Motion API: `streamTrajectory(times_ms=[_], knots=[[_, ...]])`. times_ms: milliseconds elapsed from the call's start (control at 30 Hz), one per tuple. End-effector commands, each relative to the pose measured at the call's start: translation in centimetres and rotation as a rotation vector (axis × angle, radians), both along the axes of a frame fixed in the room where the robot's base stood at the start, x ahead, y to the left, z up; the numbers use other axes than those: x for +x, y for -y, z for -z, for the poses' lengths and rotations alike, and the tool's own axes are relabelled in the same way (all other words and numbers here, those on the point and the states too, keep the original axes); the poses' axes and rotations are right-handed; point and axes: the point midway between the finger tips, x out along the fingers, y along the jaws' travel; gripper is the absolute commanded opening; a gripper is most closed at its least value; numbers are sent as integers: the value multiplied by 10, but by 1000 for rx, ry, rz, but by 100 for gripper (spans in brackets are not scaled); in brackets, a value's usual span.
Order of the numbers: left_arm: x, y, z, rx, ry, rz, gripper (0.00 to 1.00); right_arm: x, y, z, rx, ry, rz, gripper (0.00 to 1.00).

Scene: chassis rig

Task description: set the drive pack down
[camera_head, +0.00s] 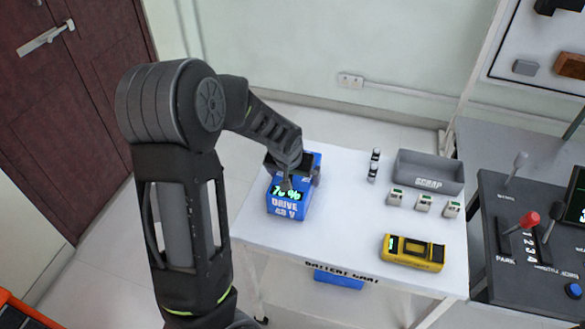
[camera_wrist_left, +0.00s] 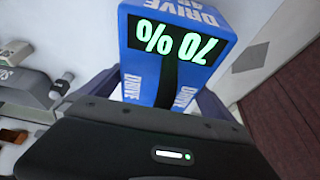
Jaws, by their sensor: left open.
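The blue drive pack (camera_head: 288,208) stands at the left end of the white battery cart's top (camera_head: 330,215). Its green display reads 70 %. My left gripper (camera_head: 292,174) is at the back part of the pack, with its fingers apart. In the left wrist view the pack (camera_wrist_left: 178,50) sits between the two open fingers, one at each side. I cannot tell whether the fingers touch it. The pack's underside is hidden. My right gripper is in neither view.
A grey scrap bin (camera_head: 430,172), several small cells and a yellow meter (camera_head: 413,252) stand on the cart's right half. The middle of the top is clear. A control console (camera_head: 525,235) is at the right. Another blue pack (camera_head: 338,278) shows below the cart top.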

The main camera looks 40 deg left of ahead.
Motion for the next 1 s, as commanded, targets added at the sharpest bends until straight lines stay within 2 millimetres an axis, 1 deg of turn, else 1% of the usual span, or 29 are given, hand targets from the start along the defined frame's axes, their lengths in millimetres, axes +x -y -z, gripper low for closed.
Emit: streamTrajectory(times_ms=[167, 267, 400, 600, 767, 1000], knots=[[-6, 3, -21, 1, 7, 1, 100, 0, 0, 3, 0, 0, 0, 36], [-13, 5, -38, -1, 8, -1, 100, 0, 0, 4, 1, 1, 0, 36], [-24, 9, -66, -1, 9, 1, 100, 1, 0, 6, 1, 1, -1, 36], [-37, 14, -98, -1, 6, 0, 100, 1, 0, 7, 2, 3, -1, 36], [-43, 15, -109, 0, 2, 0, 100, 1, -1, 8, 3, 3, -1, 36], [-43, 15, -110, 0, 1, 0, 100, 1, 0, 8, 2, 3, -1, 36]])
